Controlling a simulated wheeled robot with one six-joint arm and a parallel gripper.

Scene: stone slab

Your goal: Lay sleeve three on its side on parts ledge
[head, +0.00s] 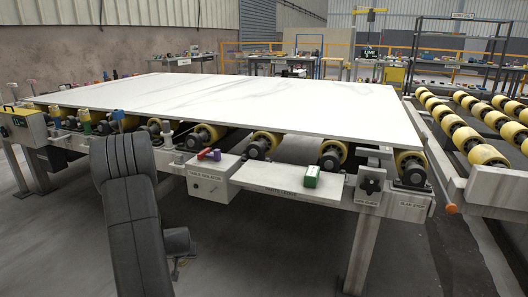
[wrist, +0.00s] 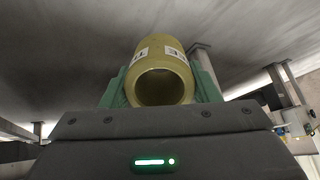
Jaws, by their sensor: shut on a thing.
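The sleeve (wrist: 162,88), a hollow olive-yellow cylinder with white marked labels, is held in my gripper (wrist: 160,92) in the wrist view. The green fingers close on it from both sides, and its open end faces the camera. The parts ledge (head: 270,177), a pale flat shelf, juts from the front of the slab frame in the head view. In that view my dark arm stands left of the ledge; the gripper and held sleeve cannot be made out there.
A green box (head: 311,176) stands on the ledge's right part. The white slab (head: 250,100) overhangs behind on yellow rollers. The ledge's left and middle are bare.

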